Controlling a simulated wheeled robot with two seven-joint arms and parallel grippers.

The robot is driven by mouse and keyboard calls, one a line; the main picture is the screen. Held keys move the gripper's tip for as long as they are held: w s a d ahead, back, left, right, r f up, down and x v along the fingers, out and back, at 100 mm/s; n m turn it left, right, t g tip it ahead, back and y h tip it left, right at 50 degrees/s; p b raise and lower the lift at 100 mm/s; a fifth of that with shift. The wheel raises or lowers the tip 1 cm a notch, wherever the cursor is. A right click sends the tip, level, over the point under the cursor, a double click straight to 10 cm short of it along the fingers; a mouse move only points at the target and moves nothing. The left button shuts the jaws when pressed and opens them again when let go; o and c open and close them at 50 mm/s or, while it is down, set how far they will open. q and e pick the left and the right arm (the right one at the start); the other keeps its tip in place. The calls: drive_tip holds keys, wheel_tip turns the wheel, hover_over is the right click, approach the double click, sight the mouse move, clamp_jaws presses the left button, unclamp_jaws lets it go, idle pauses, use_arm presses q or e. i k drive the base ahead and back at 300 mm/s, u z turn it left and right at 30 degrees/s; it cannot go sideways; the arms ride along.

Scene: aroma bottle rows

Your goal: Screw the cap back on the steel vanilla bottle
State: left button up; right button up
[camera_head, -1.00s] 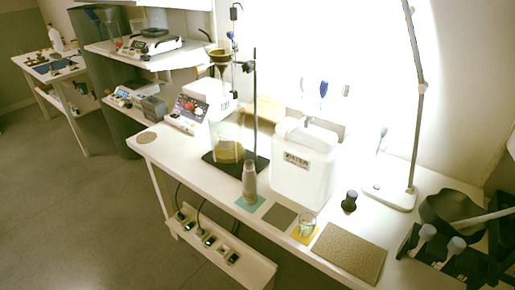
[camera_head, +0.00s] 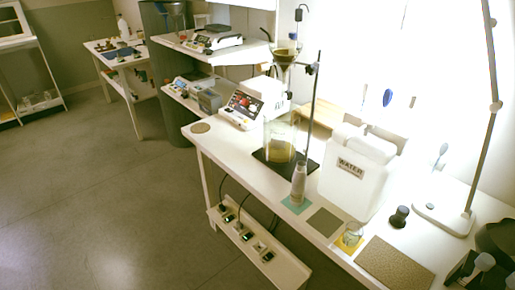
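A steel-grey bottle (camera_head: 299,184) stands upright on a teal mat (camera_head: 293,207) near the front edge of the white table. I cannot read a label on it, and whether its top is capped is too small to tell. A small dark object like a cap or stopper (camera_head: 399,216) stands on the table to the right of the water canister.
A white water canister (camera_head: 352,180) stands behind a grey mat (camera_head: 325,222). A glass beaker (camera_head: 352,233) sits on a yellow mat, beside a brown textured mat (camera_head: 398,262). A stand with a funnel (camera_head: 284,57) and a glass vessel (camera_head: 281,141) are farther back. A lamp base (camera_head: 442,218) is at right.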

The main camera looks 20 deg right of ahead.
sight(300, 176)
drive_tip(key=u, duration=0.75)
drive_tip(key=i, duration=3)
drive_tip(key=z, duration=4.35)
